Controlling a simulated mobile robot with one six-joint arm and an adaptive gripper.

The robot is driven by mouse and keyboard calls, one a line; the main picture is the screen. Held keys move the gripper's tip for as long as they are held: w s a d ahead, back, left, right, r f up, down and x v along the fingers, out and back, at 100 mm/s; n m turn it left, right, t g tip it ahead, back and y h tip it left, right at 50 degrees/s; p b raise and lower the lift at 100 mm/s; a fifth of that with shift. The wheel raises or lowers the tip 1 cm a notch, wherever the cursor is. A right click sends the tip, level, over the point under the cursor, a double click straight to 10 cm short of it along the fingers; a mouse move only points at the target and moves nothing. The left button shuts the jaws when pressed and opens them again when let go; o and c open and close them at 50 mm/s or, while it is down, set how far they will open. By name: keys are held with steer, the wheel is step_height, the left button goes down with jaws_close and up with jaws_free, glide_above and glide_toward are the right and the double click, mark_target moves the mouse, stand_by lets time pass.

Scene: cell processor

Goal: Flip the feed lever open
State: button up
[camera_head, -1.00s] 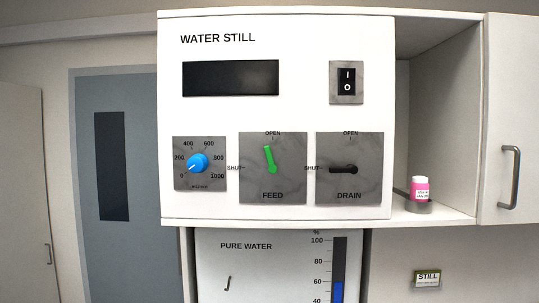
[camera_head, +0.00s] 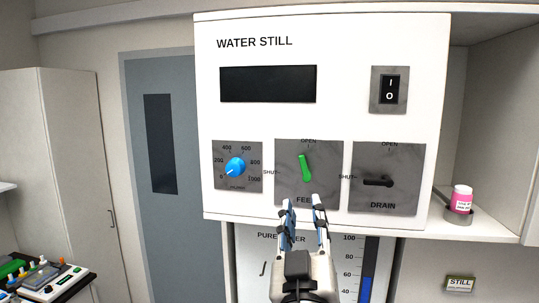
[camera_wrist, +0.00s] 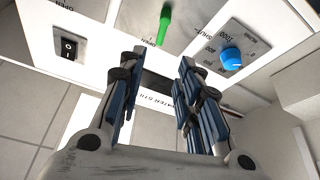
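The green feed lever (camera_head: 305,167) sits on its grey plate on the front of the white water still (camera_head: 330,120). It points up toward the OPEN mark, leaning slightly left of it. In the wrist view the lever (camera_wrist: 164,27) shows beyond the fingers at the top. My gripper (camera_head: 303,204) is just below the lever in the head view, over the bottom of the feed plate. Its two fingers stand apart with nothing between them, as the wrist view of my gripper (camera_wrist: 160,64) also shows. I see no clear contact with the lever.
The black drain lever (camera_head: 378,181), right of the feed lever, points left to SHUT. The blue knob (camera_head: 236,167) is close on the left. The power switch (camera_head: 389,89) is above right. A pink-labelled bottle (camera_head: 461,199) stands on the right shelf.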

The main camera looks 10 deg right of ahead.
mark_target(302, 163)
steer(key=p+x, duration=0.3)
steer(key=x, duration=1.2)
steer(key=shift+w, duration=0.1)
jaws_close()
